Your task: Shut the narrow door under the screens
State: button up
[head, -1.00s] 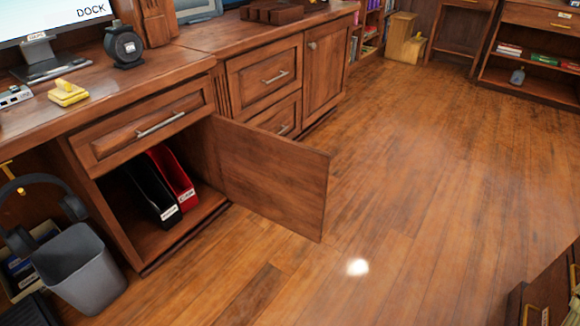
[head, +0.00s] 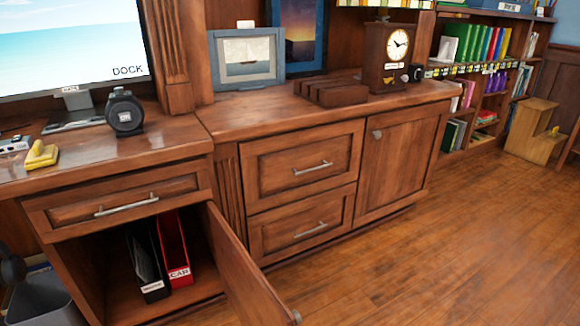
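The narrow door (head: 245,268) under the desk drawer is open in the head view. It is hinged at the right side of the cupboard and swings out toward me. Its round knob (head: 297,317) shows at the lower edge of the picture, and the door's lower part is cut off. Inside the open cupboard (head: 120,302) stand a black file holder (head: 147,262) and a red file holder (head: 174,250). A screen (head: 70,45) stands on the desk above, at the upper left. My gripper is not in view.
A grey bin (head: 45,302) stands left of the cupboard. A closed cabinet with two drawers and a door (head: 390,165) is to the right. The wood floor (head: 440,265) at right is clear. A step stool (head: 535,130) stands far right.

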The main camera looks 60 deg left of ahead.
aim_at(254, 300)
jog(key=i, duration=1.35)
jog(key=u, duration=3.55)
